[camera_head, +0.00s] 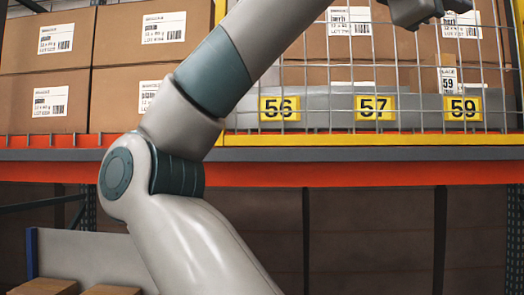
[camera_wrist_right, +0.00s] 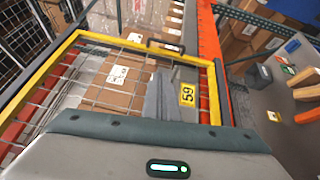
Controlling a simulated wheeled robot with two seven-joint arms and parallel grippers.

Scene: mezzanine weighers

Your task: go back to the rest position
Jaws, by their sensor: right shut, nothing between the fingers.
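My right arm rises from the bottom of the head view and leans to the upper right. My right gripper (camera_head: 428,10) shows at the top right edge, partly cut off, in front of the mesh gate (camera_head: 345,95) and the cartons behind it. I cannot tell the exact gap to the mesh. My left gripper is in neither view.
Labelled cartons (camera_head: 45,45) fill the shelf above an orange beam (camera_head: 350,172). Yellow plates 56 (camera_head: 279,108), 57 (camera_head: 375,108) and 59 (camera_head: 462,108) sit along the shelf front. In the wrist view, a grey surface with small objects (camera_wrist_right: 300,76) lies at right.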

